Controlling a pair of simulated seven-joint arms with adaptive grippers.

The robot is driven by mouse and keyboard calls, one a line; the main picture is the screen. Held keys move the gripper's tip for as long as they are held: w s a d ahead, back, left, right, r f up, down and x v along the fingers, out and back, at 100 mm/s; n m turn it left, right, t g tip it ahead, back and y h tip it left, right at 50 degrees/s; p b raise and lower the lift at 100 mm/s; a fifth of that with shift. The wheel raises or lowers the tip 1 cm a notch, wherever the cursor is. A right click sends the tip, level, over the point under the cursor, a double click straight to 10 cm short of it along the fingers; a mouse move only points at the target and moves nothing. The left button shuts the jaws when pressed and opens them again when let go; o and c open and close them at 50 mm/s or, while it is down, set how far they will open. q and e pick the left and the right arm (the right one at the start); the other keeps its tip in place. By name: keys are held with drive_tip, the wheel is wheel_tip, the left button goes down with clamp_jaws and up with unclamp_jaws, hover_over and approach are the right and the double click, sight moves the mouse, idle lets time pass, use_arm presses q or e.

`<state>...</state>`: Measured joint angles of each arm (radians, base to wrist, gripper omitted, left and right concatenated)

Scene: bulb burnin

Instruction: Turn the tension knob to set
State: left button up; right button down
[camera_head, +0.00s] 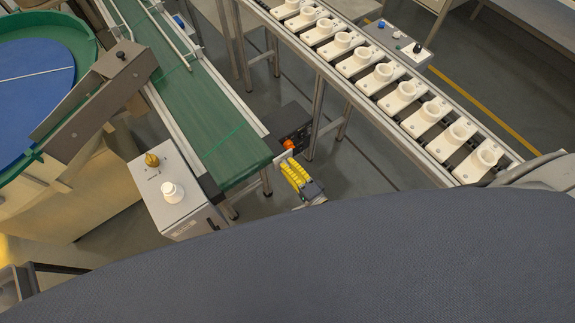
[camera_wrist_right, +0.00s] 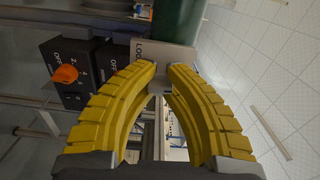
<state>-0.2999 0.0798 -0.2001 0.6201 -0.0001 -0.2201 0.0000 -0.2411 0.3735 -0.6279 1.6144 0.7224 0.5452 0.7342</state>
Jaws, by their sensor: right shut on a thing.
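My right gripper (camera_head: 288,164), with yellow ribbed fingers, is below the end of the green conveyor in the head view. In the right wrist view its fingertips (camera_wrist_right: 161,78) are closed on a small grey knob (camera_wrist_right: 157,87), mostly hidden between them. The knob is at a light grey panel (camera_wrist_right: 178,55) with lettering that begins "LOC"; the fingers cover the rest, so I cannot read its setting. An orange knob (camera_wrist_right: 65,73) on a black numbered box (camera_wrist_right: 70,50) is left of the fingers, apart from them; it also shows in the head view (camera_head: 289,144). My left gripper is out of view.
The green conveyor (camera_head: 215,120) ends above the gripper. A grey cabinet (camera_head: 185,215) with a brass knob (camera_head: 152,160) and white bulb (camera_head: 172,192) stands left. A rail of white sockets (camera_head: 383,72) runs along the right. Metal legs (camera_head: 318,105) stand near the gripper.

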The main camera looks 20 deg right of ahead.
drive_tip(key=shift+w+d+m, duration=0.1)
drive_tip(key=shift+m, duration=0.2)
idle(0.4)
drive_tip(key=c, duration=1.2)
unclamp_jaws()
drive_tip(key=shift+v, duration=6.05)
